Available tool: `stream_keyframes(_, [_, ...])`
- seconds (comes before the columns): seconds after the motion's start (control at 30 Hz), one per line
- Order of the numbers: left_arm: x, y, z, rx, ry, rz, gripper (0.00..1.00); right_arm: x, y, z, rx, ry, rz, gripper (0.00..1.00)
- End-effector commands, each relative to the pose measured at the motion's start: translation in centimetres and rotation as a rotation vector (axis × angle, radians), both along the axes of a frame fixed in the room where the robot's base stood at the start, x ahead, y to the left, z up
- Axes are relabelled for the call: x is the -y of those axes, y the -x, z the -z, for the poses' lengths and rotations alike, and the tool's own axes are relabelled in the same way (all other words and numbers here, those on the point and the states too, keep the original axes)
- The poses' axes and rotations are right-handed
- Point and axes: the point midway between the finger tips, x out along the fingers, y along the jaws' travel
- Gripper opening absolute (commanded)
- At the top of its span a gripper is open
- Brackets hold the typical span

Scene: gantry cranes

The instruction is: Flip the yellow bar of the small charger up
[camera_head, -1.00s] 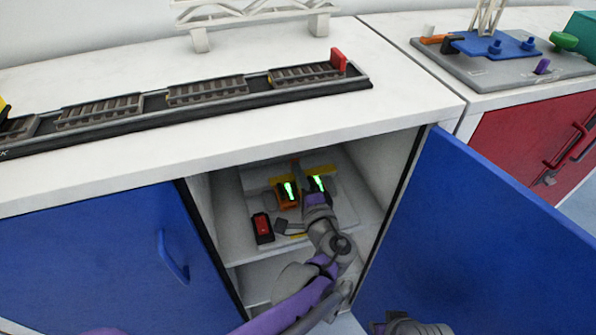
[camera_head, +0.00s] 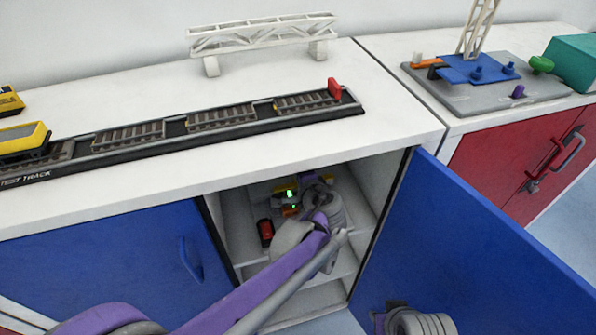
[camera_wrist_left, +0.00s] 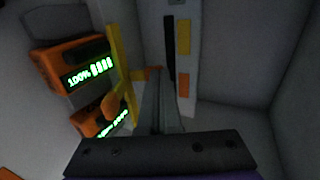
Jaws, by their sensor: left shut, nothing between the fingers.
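Two orange charger units with green lit displays stand inside the open cabinet. In the left wrist view the upper one (camera_wrist_left: 75,65) reads 100%, and the other (camera_wrist_left: 100,118) is lower and partly hidden. A yellow bar (camera_wrist_left: 119,62) runs along their right side. In the head view their orange and green parts (camera_head: 291,210) are largely hidden by my left arm. My left gripper (camera_wrist_left: 158,100) is shut and empty, just right of the yellow bar; I cannot tell whether it touches.
The cabinet's blue door (camera_head: 460,240) stands open on the right. A red switch (camera_head: 265,232) is left of the chargers. In the wrist view a pale panel with yellow and orange patches (camera_wrist_left: 183,40) stands right of the fingers. The worktop (camera_head: 390,120) is above.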

Motion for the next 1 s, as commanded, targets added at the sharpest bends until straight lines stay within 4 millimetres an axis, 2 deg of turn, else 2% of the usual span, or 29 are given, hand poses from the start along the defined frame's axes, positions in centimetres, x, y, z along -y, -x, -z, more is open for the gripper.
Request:
stream_keyframes(0.03, [-0.2, -0.3, -0.7, -0.039, 0.015, -0.003, 0.0, 0.0, 0.1, -1.1, 0.004, 0.0, 0.0, 0.27])
stream_keyframes(0.2, [-0.5, -1.2, -0.5, -0.189, 0.062, -0.003, 0.0, 0.0, 0.1, -2.4, 0.008, 0.0, 0.0, 0.27])
stream_keyframes(0.33, [-0.6, -1.7, -0.3, -0.181, 0.058, -0.001, 0.0, 0.0, 0.1, -2.9, 0.01, 0.0, 0.0, 0.27])
stream_keyframes(0.57, [-0.5, -1.6, -0.1, -0.181, 0.059, 0.0, 0.0, 0.0, 0.1, -2.6, 0.009, 0.0, 0.0, 0.27])
stream_keyframes(1.0, [-0.5, -1.6, -1.7, -0.18, 0.058, 0.0, 0.0, 0.0, 0.2, -4.1, 0.014, 0.0, 0.0, 0.27])
